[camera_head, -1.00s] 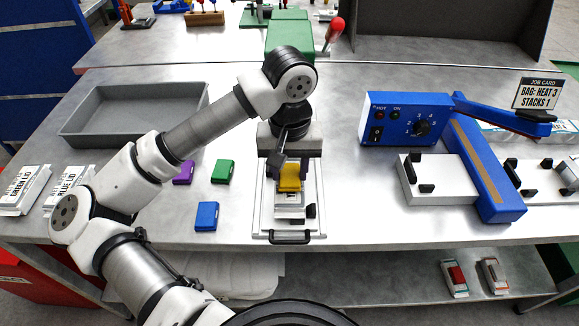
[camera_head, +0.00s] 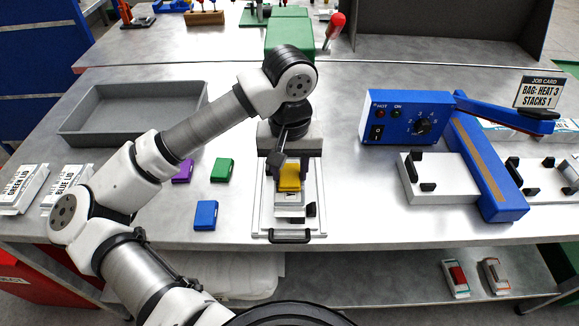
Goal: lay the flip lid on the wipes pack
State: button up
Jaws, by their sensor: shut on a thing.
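A yellow flip lid (camera_head: 289,179) is between the fingers of my gripper (camera_head: 290,172), which is shut on it. The lid is over the white wipes pack (camera_head: 290,200), which sits in a white tray-like fixture (camera_head: 263,222) with a black front handle. I cannot tell whether the lid touches the pack. My gripper covers the far part of the pack. Green (camera_head: 223,169), blue (camera_head: 206,215) and purple (camera_head: 182,172) lids lie on the table to the left.
A grey bin (camera_head: 75,128) stands at the back left. White packs marked green lid (camera_head: 22,190) and blue lid (camera_head: 66,190) lie at the left edge. A blue heat sealer (camera_head: 408,118) with a long arm stands to the right, beside a white fixture (camera_head: 437,190).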

jog(key=shift+f, duration=0.1)
jog(key=o, duration=1)
